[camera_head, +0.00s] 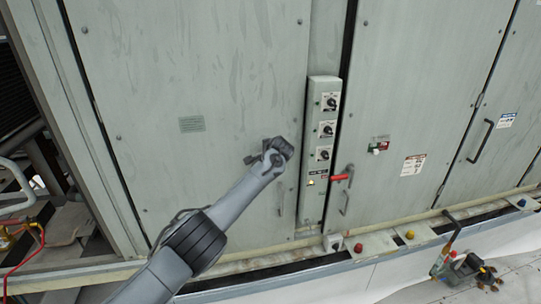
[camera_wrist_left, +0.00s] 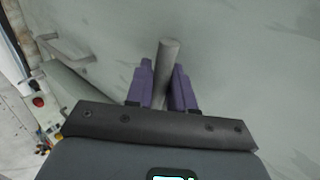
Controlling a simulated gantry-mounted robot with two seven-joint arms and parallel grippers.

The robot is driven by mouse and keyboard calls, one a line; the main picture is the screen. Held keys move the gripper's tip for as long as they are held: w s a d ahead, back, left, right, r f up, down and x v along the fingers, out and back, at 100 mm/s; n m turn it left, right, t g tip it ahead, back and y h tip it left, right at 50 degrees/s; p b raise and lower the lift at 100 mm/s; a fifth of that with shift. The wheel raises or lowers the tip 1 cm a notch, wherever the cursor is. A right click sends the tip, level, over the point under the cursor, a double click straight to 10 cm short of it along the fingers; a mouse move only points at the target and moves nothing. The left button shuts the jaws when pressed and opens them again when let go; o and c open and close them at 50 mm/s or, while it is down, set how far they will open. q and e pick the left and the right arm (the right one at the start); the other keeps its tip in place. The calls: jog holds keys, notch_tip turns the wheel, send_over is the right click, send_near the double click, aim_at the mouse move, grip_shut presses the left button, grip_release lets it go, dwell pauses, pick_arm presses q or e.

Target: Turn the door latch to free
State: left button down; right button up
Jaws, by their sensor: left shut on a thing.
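The door latch shows in the left wrist view as a grey cylindrical bar (camera_wrist_left: 168,62) standing against the pale grey-green door (camera_wrist_left: 240,50). My left gripper (camera_wrist_left: 165,88) has its purple fingers on either side of this bar and is shut on it. In the head view my left arm reaches in from the bottom left, and my left gripper (camera_head: 262,158) is at the face of the left door (camera_head: 200,75). There the wrist and fingers hide most of the latch, so its turn angle is hard to tell. My right gripper is not in view.
A narrow control panel (camera_head: 321,145) with several black knobs stands just right of my left gripper. A red-handled lever (camera_head: 341,177) sticks out beyond it. Coloured buttons line the ledge (camera_head: 385,243) below. A valve assembly (camera_head: 460,268) stands at lower right. The door face above is clear.

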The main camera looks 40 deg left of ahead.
pick_arm(q)
jog(key=c, duration=1.1)
grip_release()
jog(key=shift+d+r, duration=0.1)
jog(key=b+v, duration=0.2)
jog(key=v, duration=0.8)
jog(key=shift+s, duration=0.3)
jog(key=shift+d+r, duration=0.1)
jog(key=shift+d, duration=0.05)
